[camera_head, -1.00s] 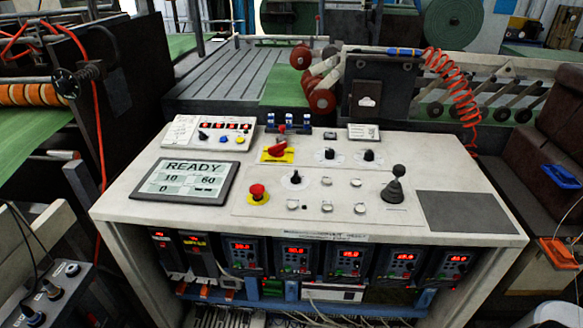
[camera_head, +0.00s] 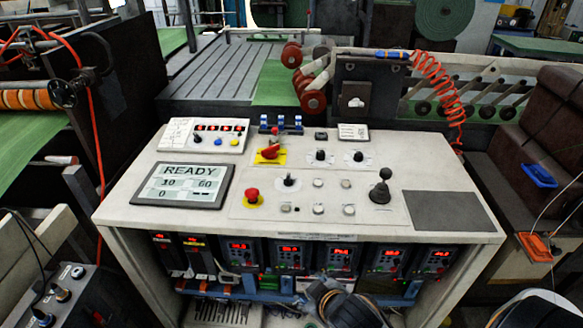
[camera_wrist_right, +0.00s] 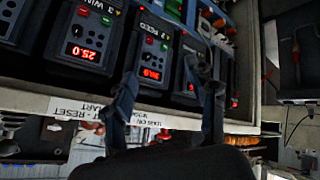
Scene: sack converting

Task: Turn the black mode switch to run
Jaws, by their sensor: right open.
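Several black knobs stand on the light console top (camera_head: 130,215) in the head view. One black rotary knob (camera_head: 289,181) is on the front panel plate, right of the red mushroom button. Two more black knobs, a left one (camera_head: 320,156) and a right one (camera_head: 358,156), stand behind it. Their labels are too small to read, so I cannot tell which is the mode switch. My right gripper (camera_wrist_right: 167,92) is open and empty in the wrist view, before the red-lit drive modules under the console top. My left gripper is not in view.
A red mushroom button (camera_head: 252,196), a red rotary handle (camera_head: 270,152) and a black joystick (camera_head: 380,187) rise from the console. The screen (camera_head: 182,184) reads READY. The dark pad (camera_head: 447,210) at right is bare. The console's front edge overhangs the drive modules (camera_head: 292,257).

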